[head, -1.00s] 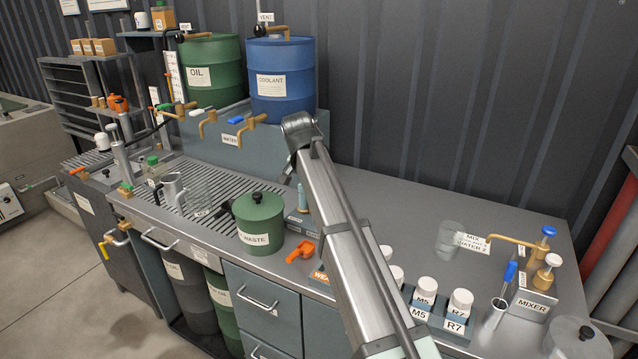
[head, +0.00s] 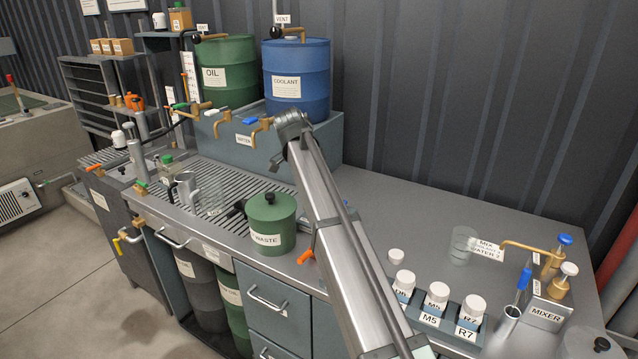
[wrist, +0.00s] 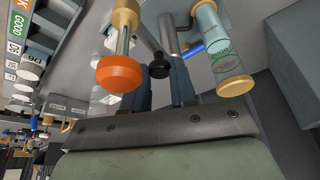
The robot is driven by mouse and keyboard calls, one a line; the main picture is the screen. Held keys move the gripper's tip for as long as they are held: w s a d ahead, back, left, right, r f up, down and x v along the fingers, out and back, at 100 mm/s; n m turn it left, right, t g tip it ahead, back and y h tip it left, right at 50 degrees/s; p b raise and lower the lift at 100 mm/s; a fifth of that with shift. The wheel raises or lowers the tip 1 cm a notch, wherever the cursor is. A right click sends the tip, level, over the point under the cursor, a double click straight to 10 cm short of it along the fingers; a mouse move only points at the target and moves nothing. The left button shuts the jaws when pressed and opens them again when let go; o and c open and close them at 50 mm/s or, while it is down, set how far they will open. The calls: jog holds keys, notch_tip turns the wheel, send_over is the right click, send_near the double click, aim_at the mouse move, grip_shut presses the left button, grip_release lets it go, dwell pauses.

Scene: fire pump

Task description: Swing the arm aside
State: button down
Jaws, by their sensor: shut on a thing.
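My gripper (wrist: 164,88) shows in the wrist view with its two dark fingers a small gap apart. A black round knob (wrist: 158,70) at the end of a metal rod (wrist: 165,32) shows at the gap, and the fingers appear closed on it; the exact contact is hard to see. An orange knob (wrist: 122,73) on a metal stem is left of the fingers. A clear tube (wrist: 215,48) with brass ends and coloured bands is to the right. In the head view my arm hides the gripper and what it holds.
A green WASTE can (head: 270,222) stands on the bench left of my arm. An orange handle (head: 306,257) is partly behind my arm. White-capped bottles (head: 437,296) and the mixer (head: 543,311) are on the right. Oil (head: 229,72) and coolant (head: 297,80) drums stand behind. Bare bench (head: 400,205) lies right of my arm.

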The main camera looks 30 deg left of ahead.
dwell(0.3)
jog(key=c, duration=0.9)
grip_release()
jog(key=v, duration=1.4)
jog(key=shift+a+f, duration=0.1)
